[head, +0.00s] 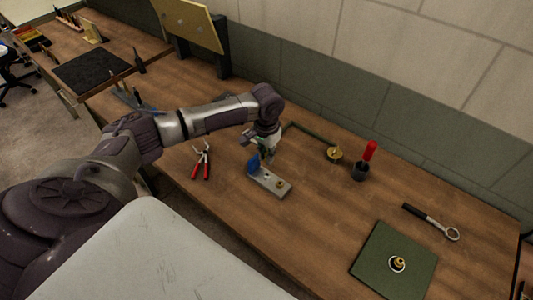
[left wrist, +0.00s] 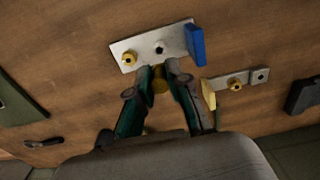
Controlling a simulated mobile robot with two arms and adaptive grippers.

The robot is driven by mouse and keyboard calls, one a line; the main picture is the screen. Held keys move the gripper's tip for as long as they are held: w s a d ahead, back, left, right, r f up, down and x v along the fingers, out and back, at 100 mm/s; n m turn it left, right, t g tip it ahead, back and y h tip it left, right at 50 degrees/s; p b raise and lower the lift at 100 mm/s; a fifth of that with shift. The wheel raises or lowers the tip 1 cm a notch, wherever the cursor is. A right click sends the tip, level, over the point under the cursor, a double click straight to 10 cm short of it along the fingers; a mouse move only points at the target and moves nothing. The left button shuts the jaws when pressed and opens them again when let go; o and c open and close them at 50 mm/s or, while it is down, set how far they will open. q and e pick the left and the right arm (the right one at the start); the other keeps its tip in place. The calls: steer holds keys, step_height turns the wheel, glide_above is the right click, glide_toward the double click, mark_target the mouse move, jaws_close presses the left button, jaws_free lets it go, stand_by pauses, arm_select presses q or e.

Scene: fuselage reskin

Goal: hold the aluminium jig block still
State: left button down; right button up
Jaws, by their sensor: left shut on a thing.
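The aluminium jig block (head: 268,180) is a flat silver plate lying on the wooden bench. It has a blue upright piece at one end and a brass bushing at the other. In the left wrist view the block (left wrist: 145,46) also shows a hole in the middle. My left gripper (head: 262,150) reaches it from the wall side. In the left wrist view its fingertips (left wrist: 165,68) are close together at the block's long edge, with a round brass part (left wrist: 160,83) between the fingers. The exact contact is partly hidden. My right gripper is in neither view.
Red-handled pliers (head: 201,163) lie left of the block. A red-handled tool (head: 369,151) stands in a dark cup to its right, beyond a brass fitting (head: 334,154). A wrench (head: 431,221) and a green mat (head: 372,262) lie further right.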

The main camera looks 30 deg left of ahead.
mark_target(269, 176)
arm_select(q)
steer(key=shift+r, duration=0.15)
step_height(269, 176, down, 3)
steer(key=shift+d+r+b, duration=0.1)
steer(key=shift+r+b, duration=0.05)
steer(key=shift+b, duration=0.3)
steer(key=shift+f+b, duration=0.35)
steer(key=shift+f, duration=0.95)
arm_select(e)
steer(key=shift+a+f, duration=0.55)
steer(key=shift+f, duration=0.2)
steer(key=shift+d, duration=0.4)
